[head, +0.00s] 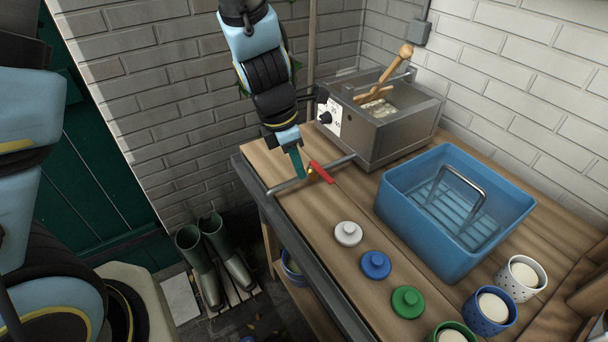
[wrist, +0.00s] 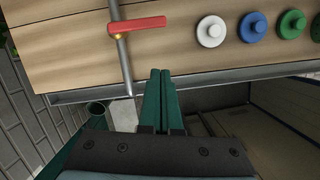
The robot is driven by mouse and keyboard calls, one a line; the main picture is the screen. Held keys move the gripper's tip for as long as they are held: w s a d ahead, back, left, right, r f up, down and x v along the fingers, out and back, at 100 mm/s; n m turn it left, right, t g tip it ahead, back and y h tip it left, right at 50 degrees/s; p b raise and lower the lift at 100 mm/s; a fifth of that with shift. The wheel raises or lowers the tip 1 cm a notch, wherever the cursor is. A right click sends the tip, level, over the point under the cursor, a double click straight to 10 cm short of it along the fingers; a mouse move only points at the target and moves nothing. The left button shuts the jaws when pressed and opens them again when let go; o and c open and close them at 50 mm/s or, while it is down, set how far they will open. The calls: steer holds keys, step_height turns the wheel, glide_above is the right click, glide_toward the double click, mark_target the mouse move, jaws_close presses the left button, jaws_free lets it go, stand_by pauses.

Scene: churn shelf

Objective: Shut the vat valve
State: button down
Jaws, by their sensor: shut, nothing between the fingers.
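The vat (head: 385,125) is a grey metal box at the back of the bench, with a thin outlet pipe (head: 287,186) running out over the bench edge. The valve's red lever (head: 322,173) sits on this pipe at a small brass fitting. In the wrist view the lever (wrist: 138,26) lies crosswise to the pipe (wrist: 123,60). My gripper (head: 303,178) has green fingers, pressed together and empty. In the wrist view my gripper (wrist: 161,72) is beside the pipe, apart from the lever in the picture. The exact height of the fingertips cannot be told.
White (head: 348,233), blue (head: 376,265) and green (head: 408,302) lids lie along the bench front. A blue crate (head: 405,225) stands behind them, with several cups at the right. Boots (head: 210,255) stand on the floor. Bare wood lies between pipe and white lid.

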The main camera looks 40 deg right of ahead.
steer(key=v, duration=0.5)
steer(key=shift+s+p, duration=0.15)
steer(key=shift+p, duration=0.15)
steer(key=shift+a, duration=0.1)
steer(key=w+a+r+m+t+b, duration=0.1)
steer(key=w+a+m, duration=0.35)
steer(key=a, duration=0.35)
steer(key=w+a+m+b, duration=0.1)
steer(key=w+a+m, duration=0.2)
steer(key=w+a, duration=0.4)
steer(key=a+r+m+t+y+b, duration=0.1)
steer(key=a+m, duration=0.7)
steer(key=a, duration=1)
steer(key=shift+w+a+y, duration=0.2)
steer(key=shift+y, duration=0.6)
